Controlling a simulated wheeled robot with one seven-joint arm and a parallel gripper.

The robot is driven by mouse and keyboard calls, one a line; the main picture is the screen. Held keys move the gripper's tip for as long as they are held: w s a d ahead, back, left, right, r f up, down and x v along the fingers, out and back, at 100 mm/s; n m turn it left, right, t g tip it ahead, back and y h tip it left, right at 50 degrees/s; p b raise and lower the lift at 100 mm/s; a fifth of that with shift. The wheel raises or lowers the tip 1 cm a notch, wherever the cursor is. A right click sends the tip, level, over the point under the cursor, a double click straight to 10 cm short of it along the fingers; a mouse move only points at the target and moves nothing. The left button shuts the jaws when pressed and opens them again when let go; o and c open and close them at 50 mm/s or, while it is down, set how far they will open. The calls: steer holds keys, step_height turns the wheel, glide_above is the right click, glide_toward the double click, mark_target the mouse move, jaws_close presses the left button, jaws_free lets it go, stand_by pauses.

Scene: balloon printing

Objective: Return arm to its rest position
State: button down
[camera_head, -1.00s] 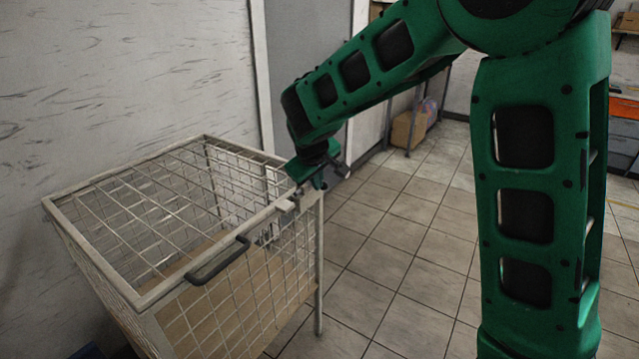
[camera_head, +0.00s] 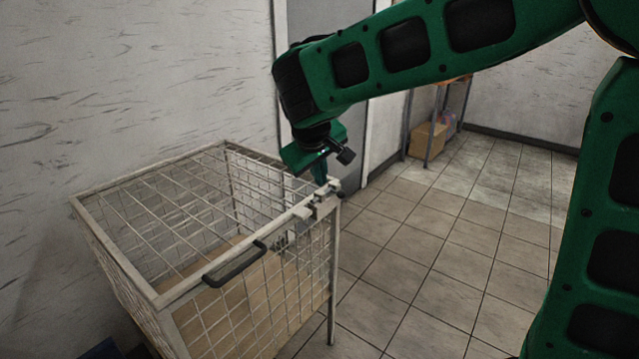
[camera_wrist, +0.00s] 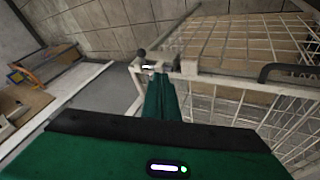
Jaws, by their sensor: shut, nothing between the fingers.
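My green arm reaches across the top of the head view. My gripper (camera_head: 322,176) points down just above the right corner of a wire cage, close to its latch (camera_head: 318,203). In the wrist view my gripper's green fingers (camera_wrist: 161,98) are together with nothing held between them. The cage's lid is closed, with a dark handle (camera_head: 235,264) on its front edge. I cannot tell whether the fingertips touch the latch or the cage frame.
The wire cage (camera_head: 170,297) stands on legs by a pale scratched wall. Tiled floor (camera_head: 420,270) lies clear to its right. A grey door (camera_head: 318,60) is behind it. A cardboard box (camera_head: 428,140) sits by a shelf at the back.

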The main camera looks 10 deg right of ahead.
steer(key=shift+s+r, duration=0.1)
steer(key=shift+r, duration=0.05)
steer(key=shift+d, duration=0.1)
steer(key=s+d+f+m+g, duration=0.1)
steer(key=s+d+m+g, duration=0.15)
steer(key=s+d, duration=0.6)
steer(key=s+d+f+m+g, duration=0.1)
steer(key=s+d+f+m, duration=0.15)
steer(key=s+d, duration=0.65)
steer(key=s+d+f+m+g+y, duration=0.1)
steer(key=s+d+f+m, duration=0.1)
steer(key=s, duration=0.7)
steer(key=s+d+f+m+g+y, duration=0.1)
steer(key=s+d+m, duration=0.3)
steer(key=s, duration=0.5)
steer(key=shift+d+f+g+y, duration=0.45)
steer(key=shift+d+f, duration=0.25)
steer(key=shift+d, duration=0.45)
